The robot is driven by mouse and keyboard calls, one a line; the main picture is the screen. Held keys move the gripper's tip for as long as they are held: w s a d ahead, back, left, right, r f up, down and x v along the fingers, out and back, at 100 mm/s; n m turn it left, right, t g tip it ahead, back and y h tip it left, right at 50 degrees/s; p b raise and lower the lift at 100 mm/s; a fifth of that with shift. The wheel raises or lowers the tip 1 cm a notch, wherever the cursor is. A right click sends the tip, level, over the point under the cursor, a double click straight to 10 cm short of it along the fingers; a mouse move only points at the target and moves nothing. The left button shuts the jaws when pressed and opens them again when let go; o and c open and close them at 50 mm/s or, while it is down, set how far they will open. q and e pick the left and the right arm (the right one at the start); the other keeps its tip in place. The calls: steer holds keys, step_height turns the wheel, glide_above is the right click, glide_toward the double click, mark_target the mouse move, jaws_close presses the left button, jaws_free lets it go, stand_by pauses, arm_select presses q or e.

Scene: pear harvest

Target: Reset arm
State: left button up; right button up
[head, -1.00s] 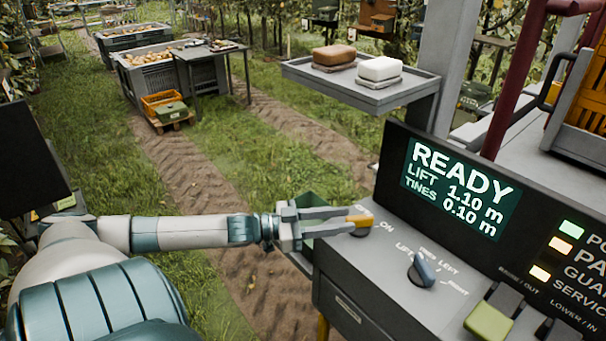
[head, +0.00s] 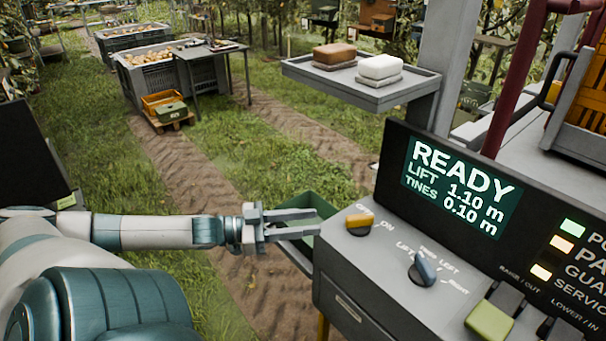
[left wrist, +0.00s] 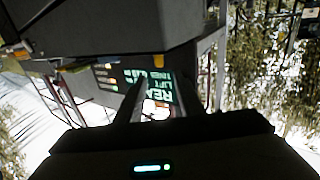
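My left arm reaches in from the left in the head view. My left gripper (head: 316,222) is open and empty, its two fingers apart and pointing right at the control console (head: 345,268). It is left of the yellow knob (head: 359,221) and does not touch it. In the left wrist view the gripper's two dark fingers (left wrist: 165,105) stand apart with the console's screen (left wrist: 150,92) beyond them. The screen (head: 461,186) reads READY, LIFT 1.10 m, TINES 0.10 m in the head view. My right gripper is not in view.
A green tray (head: 305,216) is behind my gripper. A grey shelf (head: 361,88) holds a brown and a white block. Grass and a dirt track lie left of the console.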

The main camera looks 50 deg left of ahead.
arm_select(q)
steer(key=shift+s+a, duration=0.1)
steer(key=shift+s, duration=0.05)
stand_by(0.4)
